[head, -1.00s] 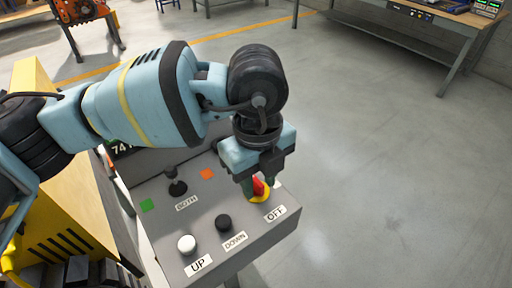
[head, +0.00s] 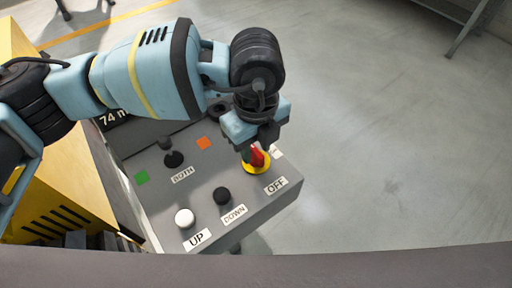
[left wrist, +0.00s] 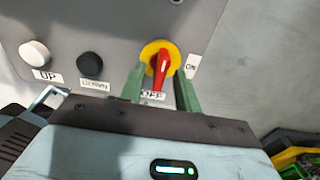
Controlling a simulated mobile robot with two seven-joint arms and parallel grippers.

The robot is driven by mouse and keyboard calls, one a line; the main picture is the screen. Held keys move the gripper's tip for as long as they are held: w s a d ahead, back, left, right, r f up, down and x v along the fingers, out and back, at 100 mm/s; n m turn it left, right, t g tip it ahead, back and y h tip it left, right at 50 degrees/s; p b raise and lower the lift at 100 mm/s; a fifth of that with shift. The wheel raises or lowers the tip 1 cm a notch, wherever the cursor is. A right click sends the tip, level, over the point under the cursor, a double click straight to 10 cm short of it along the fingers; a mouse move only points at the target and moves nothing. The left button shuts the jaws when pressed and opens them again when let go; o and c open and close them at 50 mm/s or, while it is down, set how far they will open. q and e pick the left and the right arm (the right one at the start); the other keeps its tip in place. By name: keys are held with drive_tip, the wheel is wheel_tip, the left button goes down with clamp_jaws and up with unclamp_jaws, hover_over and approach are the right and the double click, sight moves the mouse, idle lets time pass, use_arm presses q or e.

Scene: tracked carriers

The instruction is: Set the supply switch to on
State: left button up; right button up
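The supply switch is a red handle on a yellow disc (head: 257,168) near the right edge of a grey control panel (head: 204,237). In the left wrist view the red handle (left wrist: 162,66) points down toward the OFF label (left wrist: 152,95). The ON label (left wrist: 192,65) is right of the disc. My left gripper (head: 256,153) is over the switch. In the wrist view its two green fingers (left wrist: 159,75) are open, one on each side of the handle, with gaps visible. In the head view the gripper partly hides the switch. My right gripper is not in view.
The panel also carries a white UP button (head: 185,218), a black DOWN button (head: 222,196) and a black knob (head: 174,159) by the BOTH label. A yellow machine body (head: 62,200) stands left of the panel.

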use_arm(q)
drive_tip(key=shift+f, duration=0.85)
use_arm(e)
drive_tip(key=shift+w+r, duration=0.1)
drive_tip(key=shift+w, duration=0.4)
use_arm(q)
drive_tip(key=shift+c, duration=0.4)
clamp_jaws()
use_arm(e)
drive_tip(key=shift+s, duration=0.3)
